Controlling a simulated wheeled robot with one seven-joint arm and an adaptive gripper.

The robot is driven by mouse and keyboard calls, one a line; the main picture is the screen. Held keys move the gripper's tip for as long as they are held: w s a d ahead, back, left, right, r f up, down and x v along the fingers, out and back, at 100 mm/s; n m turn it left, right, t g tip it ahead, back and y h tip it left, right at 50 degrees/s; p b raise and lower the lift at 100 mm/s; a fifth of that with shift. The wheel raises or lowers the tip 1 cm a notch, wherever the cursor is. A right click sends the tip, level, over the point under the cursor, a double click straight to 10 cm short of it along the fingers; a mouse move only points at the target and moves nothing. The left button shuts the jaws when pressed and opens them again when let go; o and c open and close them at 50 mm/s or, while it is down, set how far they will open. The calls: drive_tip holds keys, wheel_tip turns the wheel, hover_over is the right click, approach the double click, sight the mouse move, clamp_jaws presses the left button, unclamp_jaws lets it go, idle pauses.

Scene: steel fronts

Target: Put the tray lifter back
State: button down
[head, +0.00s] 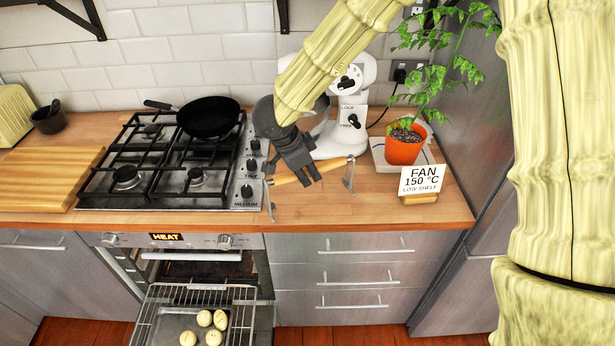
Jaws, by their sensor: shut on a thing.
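The tray lifter (332,165) has a pale wooden bar handle with grey metal legs hanging at both ends. My dark grey gripper (305,176) comes down from above and is shut on the middle of the handle. The lifter lies slightly tilted in the picture, its right end higher, in front of the mixer and over the front part of the wooden counter (400,211). I cannot tell whether its legs touch the counter. The fingers hide the middle of the handle.
A gas hob (165,190) with a black pan (209,117) is to the left. A white mixer (335,137), potted plant (404,147) and sign card (421,180) stand behind and right. The oven is open below, with a rack (150,312) and tray of buns (205,318) out.

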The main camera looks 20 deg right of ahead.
wheel_tip(320, 180, down, 3)
drive_tip(key=shift+w+r+p, duration=0.1)
drive_tip(key=shift+r+p, duration=0.05)
drive_tip(key=shift+p, duration=0.15)
drive_tip(key=c, duration=1.2)
unclamp_jaws()
drive_tip(key=shift+f, duration=0.2)
drive_tip(key=b+v, duration=0.1)
drive_tip(key=v, duration=1.1)
drive_tip(key=shift+r+b, duration=0.2)
drive_tip(key=shift+b, duration=0.2)
drive_tip(key=shift+f, duration=0.1)
